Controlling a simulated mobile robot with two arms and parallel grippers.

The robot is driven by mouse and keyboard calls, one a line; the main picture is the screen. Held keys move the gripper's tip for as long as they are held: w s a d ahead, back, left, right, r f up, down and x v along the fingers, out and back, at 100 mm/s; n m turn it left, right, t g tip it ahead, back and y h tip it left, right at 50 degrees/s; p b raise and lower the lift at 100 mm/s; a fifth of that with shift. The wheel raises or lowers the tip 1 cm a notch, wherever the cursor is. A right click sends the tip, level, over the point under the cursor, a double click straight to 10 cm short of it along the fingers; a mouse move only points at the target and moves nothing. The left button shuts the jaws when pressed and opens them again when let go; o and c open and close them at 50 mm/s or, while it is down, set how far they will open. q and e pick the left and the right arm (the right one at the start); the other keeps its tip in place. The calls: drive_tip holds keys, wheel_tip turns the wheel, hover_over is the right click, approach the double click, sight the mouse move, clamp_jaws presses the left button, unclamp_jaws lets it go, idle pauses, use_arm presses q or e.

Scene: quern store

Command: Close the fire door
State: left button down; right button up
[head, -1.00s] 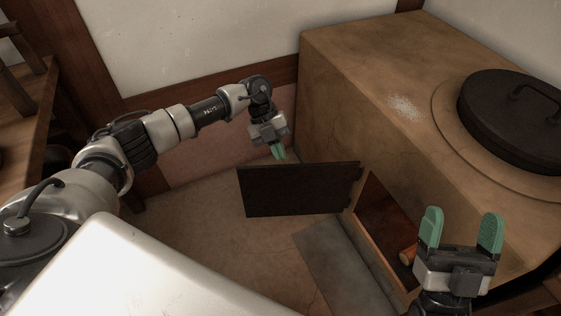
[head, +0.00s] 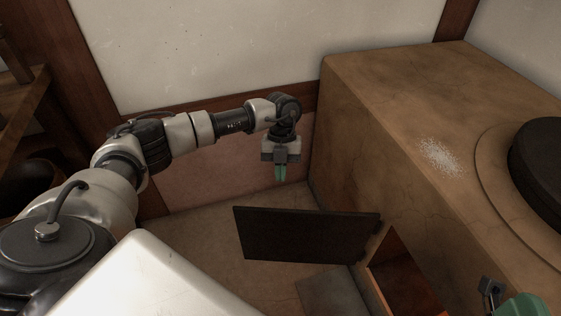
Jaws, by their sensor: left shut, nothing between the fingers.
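The fire door (head: 305,236) is a dark flat panel that stands open, swung out to the left from its hinge edge beside the firebox opening (head: 405,280). The opening is in the side of a brown clay stove (head: 400,150). My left gripper (head: 280,181) has its green fingers shut and empty, pointing down. It is on the far side of the door, above its top edge in the picture, with a visible gap. My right gripper (head: 525,305) shows only in part at the bottom right corner, so its opening is hidden.
A black lid (head: 540,165) lies on the stove top, near a patch of white powder (head: 438,157). A grey slab (head: 328,291) lies on the floor below the door. A wall panel (head: 240,165) stands behind my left gripper. A wooden table (head: 25,125) is at the left.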

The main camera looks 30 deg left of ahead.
use_arm(q)
drive_tip(key=s+d+f+b, duration=0.2)
drive_tip(key=s+d+f, duration=0.1)
drive_tip(key=s, duration=0.1)
drive_tip(key=shift+s+f, duration=0.15)
drive_tip(key=shift+s, duration=0.15)
